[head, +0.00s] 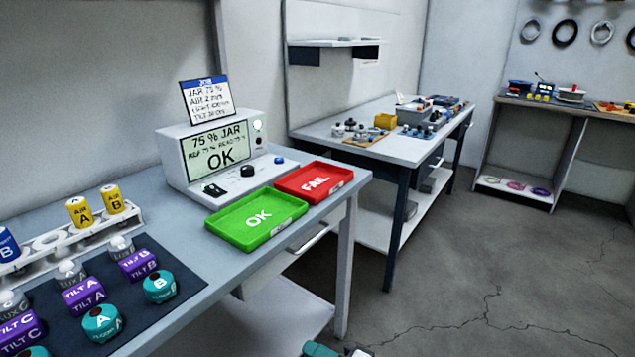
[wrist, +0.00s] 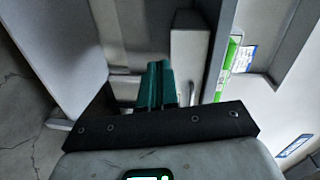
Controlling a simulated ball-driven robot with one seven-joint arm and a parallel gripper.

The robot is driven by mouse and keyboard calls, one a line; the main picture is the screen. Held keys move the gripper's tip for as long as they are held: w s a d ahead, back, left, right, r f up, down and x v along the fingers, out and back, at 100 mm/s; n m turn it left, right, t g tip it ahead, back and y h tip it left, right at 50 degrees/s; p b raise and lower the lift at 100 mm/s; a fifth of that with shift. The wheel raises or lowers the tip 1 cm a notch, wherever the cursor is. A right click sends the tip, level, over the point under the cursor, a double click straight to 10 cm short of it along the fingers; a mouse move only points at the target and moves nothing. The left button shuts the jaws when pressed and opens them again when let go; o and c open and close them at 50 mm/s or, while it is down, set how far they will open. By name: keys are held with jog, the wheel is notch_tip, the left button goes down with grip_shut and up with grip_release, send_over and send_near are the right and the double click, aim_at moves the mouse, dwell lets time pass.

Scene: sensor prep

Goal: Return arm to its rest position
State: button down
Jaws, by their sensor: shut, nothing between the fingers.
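My gripper (wrist: 159,82) shows in the wrist view with its two dark green fingers side by side, shut and empty. It is beside or below a grey bench structure, with the floor at the left of that view. In the head view, only a small teal and grey piece (head: 320,349) shows at the bottom edge, beside the near bench. It looks like part of my arm; the rest is out of frame.
The near bench (head: 190,318) holds a green OK tray (head: 240,232), a red FAIL tray (head: 318,194), a tester (head: 175,160) reading OK, and several labelled sensors. A second bench (head: 408,150) stands behind. The floor (head: 455,285) at right is clear.

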jog(key=s+d+f+n+g+h, duration=0.3)
jog(key=s+d+f+h, duration=0.3)
jog(key=s+d, duration=0.6)
jog(key=s+d+f+n+g+h, duration=0.2)
jog(key=s+d+f+g+h, duration=0.4)
jog(key=s+d, duration=0.6)
jog(key=s+d+r+h, duration=0.2)
jog(key=s+d, duration=0.2)
jog(key=s, duration=0.4)
notch_tip(320, 180, up, 11)
jog(key=p, duration=1.2)
jog(key=shift+a+t, duration=0.15)
jog(key=shift+t, duration=0.15)
jog(key=shift+w, duration=0.1)
